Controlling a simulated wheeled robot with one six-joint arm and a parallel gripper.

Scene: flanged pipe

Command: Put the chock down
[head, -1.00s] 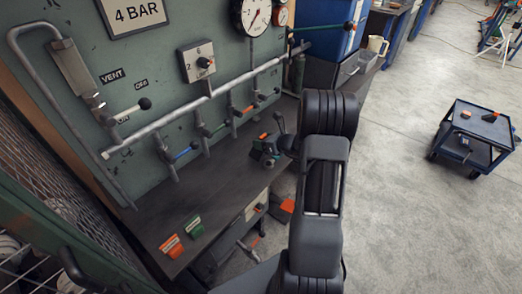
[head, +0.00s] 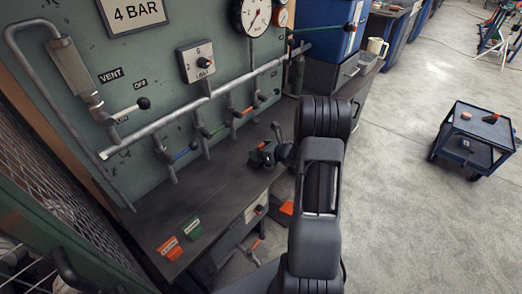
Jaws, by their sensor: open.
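My gripper (head: 263,155) is low over the dark bench top (head: 225,172), small and partly hidden by my own arm. Its jaws are open. A small orange patch (head: 261,144) shows at its tip. I cannot tell whether this is the chock or part of the gripper, nor whether anything still touches the jaws. No other thing is clearly the chock. An orange labelled block (head: 170,247) and a green labelled block (head: 193,229) stand on the bench's near end, apart from the gripper.
A green panel (head: 60,100) with a grey pipe (head: 180,121), coloured valve handles and a gauge (head: 252,15) rises behind the bench. A mesh cage (head: 60,200) is at the left. A blue trolley (head: 475,150) stands on open floor at the right.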

